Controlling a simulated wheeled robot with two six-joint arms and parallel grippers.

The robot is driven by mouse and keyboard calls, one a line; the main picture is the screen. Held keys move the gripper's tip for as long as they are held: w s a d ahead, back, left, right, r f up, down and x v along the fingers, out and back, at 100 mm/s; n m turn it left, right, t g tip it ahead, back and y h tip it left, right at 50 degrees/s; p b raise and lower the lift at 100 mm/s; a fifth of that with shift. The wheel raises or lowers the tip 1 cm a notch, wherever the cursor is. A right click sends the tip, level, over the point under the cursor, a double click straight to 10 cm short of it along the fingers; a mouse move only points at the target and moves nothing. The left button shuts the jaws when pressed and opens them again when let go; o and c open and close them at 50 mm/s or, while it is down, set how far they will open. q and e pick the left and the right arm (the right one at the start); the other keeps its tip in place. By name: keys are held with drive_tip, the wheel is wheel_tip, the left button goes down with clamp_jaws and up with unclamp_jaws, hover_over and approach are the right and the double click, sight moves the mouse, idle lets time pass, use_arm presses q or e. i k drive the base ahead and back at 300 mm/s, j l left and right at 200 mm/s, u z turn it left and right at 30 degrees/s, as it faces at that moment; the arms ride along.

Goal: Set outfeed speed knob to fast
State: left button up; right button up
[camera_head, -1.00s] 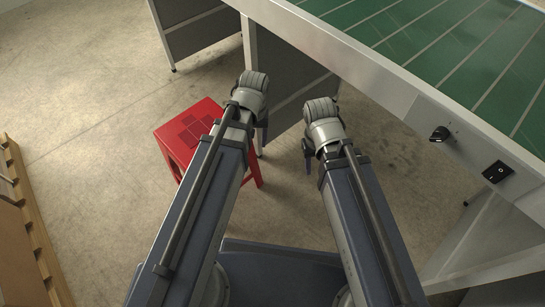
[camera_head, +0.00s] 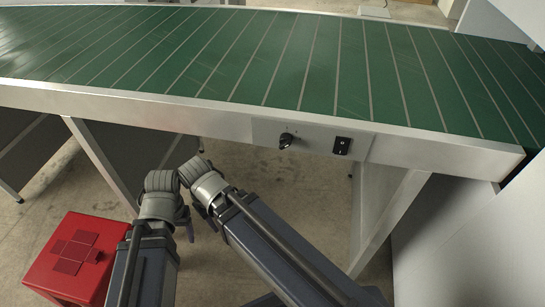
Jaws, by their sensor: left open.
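The outfeed speed knob (camera_head: 287,141) is a small black knob on a light panel (camera_head: 265,132) on the front rail of the green conveyor. Its setting marks are too small to read. My left gripper (camera_head: 188,229) hangs below its grey wrist, low and to the left of the knob, well apart from it. It is open and empty as far as shows, and is partly hidden by the wrist. My right arm's wrist (camera_head: 203,183) is beside the left one, also below and left of the knob. The right jaws are hidden behind it.
A black rocker switch (camera_head: 342,146) sits right of the knob on the same rail. The conveyor (camera_head: 330,65) spans the view on metal legs (camera_head: 392,215). The space in front of the knob is clear.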

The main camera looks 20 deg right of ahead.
sight(285, 139)
drive_tip(key=k+l+z, duration=0.1)
drive_tip(key=z, duration=0.25)
drive_tip(key=k+l+z, duration=0.1)
drive_tip(key=l+z, duration=0.3)
